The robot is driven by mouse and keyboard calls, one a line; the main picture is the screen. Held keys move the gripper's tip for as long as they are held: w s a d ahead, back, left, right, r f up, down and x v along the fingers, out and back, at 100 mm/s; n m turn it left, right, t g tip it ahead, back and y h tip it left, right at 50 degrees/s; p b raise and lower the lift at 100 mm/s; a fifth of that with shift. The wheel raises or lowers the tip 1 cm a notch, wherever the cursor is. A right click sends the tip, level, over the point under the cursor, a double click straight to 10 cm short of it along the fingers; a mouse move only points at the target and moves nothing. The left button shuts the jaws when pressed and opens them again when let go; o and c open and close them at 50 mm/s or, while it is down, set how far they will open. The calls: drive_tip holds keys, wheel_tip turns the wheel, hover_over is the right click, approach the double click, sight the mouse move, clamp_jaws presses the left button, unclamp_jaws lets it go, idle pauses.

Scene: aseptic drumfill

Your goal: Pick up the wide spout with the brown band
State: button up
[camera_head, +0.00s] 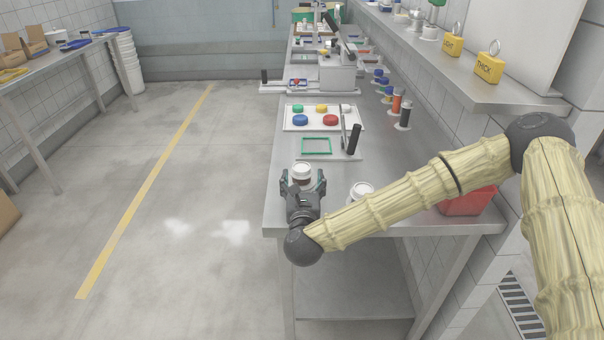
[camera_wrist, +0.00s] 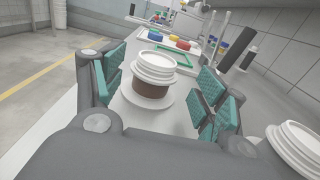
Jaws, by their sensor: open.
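The wide spout with the brown band (camera_head: 302,171) stands upright near the front left of the steel table (camera_head: 279,212). In the wrist view the spout (camera_wrist: 155,69) has a white ribbed top, a brown band (camera_wrist: 152,89) below it and a round white base flange. My gripper (camera_head: 303,184) is open, and in the wrist view its teal-padded fingers (camera_wrist: 158,93) stand to the left and right of the spout with gaps on both sides. A second white spout (camera_head: 362,189) stands to the right; it also shows in the wrist view (camera_wrist: 295,145), cut off by the edge.
Behind the spout are a green-framed plate (camera_head: 317,146) with a black-handled lever (camera_head: 354,139) and a white tray (camera_head: 292,126) of coloured caps. A red bin (camera_head: 468,201) sits at the right, beyond my forearm. Orange and dark bottles (camera_head: 397,101) stand along the wall.

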sight(302, 174)
drive_tip(key=shift+w+a+p, duration=0.2)
drive_tip(key=shift+w+p, duration=0.65)
drive_tip(key=shift+w, duration=1.95)
drive_tip(key=c, duration=0.9)
